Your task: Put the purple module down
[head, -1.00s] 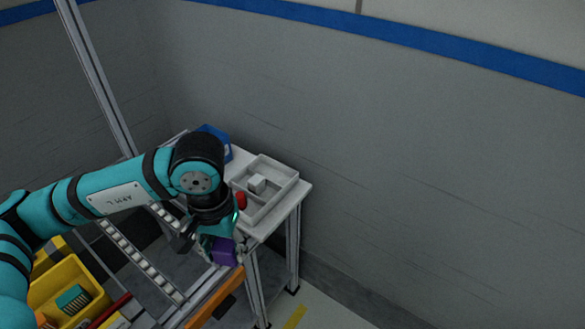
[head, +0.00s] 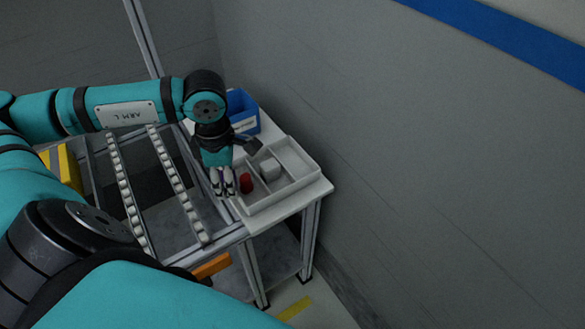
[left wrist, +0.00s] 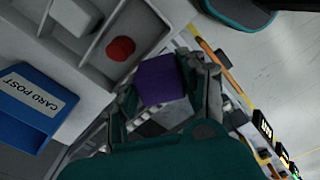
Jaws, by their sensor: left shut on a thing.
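The purple module (left wrist: 160,80) is a small block held between the fingers of my left gripper (left wrist: 162,88) in the left wrist view. In the head view my left gripper (head: 223,184) points down just left of the light grey divided tray (head: 262,207), and its fingers mostly hide the module. The gripper is shut on the module. Whether the module touches anything below cannot be told. My right gripper is not in view.
A red piece (head: 246,183) and a white cube (head: 270,168) lie in the tray. A blue bin (head: 243,112) labelled CARD POST stands behind it on the white table (head: 290,205). A roller rack (head: 172,180) lies left; the wall is right.

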